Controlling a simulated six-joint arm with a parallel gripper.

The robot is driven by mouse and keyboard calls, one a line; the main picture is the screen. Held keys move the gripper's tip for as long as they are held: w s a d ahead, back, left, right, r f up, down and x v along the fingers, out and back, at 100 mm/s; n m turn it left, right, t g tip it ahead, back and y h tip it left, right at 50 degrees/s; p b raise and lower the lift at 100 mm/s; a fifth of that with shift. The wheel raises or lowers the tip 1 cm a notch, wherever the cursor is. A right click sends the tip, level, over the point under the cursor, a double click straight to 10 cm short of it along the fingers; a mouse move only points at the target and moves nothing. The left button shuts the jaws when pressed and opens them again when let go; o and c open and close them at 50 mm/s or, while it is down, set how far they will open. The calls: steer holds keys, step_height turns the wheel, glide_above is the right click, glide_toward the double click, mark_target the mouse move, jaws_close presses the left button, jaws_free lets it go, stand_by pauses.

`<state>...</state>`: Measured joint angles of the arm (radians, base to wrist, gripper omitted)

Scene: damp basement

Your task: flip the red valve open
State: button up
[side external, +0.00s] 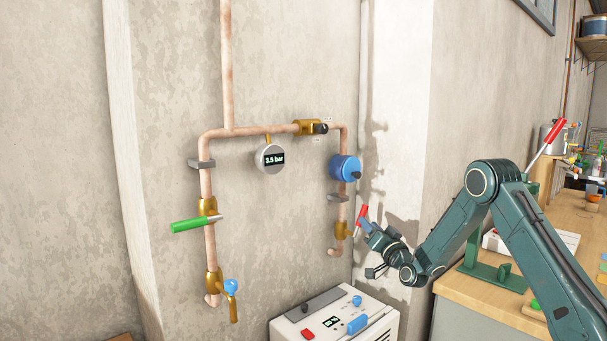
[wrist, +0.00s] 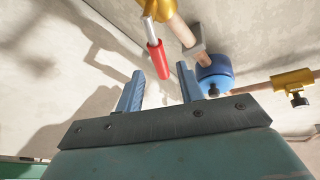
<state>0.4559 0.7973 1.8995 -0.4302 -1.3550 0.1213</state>
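The red valve handle (side external: 361,214) is on a brass valve body (side external: 342,230) low on the right-hand copper pipe. It has a pale metal stem and tilts up and slightly right in the side view. In the wrist view the red handle (wrist: 158,60) points from the brass body (wrist: 155,8) towards my gripper (wrist: 160,72). My gripper is open. Its two blue fingers stand on either side of the handle's end in that picture, with gaps showing. My gripper also shows in the side view (side external: 367,226), right beside the handle. I cannot tell whether they touch.
A blue round knob (side external: 344,168) sits on the same pipe above the red handle. A gauge (side external: 269,158) reads 3.5 bar. A green handle (side external: 195,224) is on the left pipe. A white control box (side external: 336,318) stands below. A wooden bench (side external: 480,298) is on the right.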

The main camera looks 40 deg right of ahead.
steer(key=s+a+r+n+g+y, duration=0.1)
steer(key=s+y, duration=0.2)
steer(key=s, duration=0.5)
steer(key=shift+s+r+n+g, duration=0.2)
steer(key=shift+r+n+g, duration=0.15)
steer(key=shift+n+g, duration=0.05)
steer(key=shift+x, duration=6.85)
steer(key=shift+a+f, duration=0.1)
jaws_close()
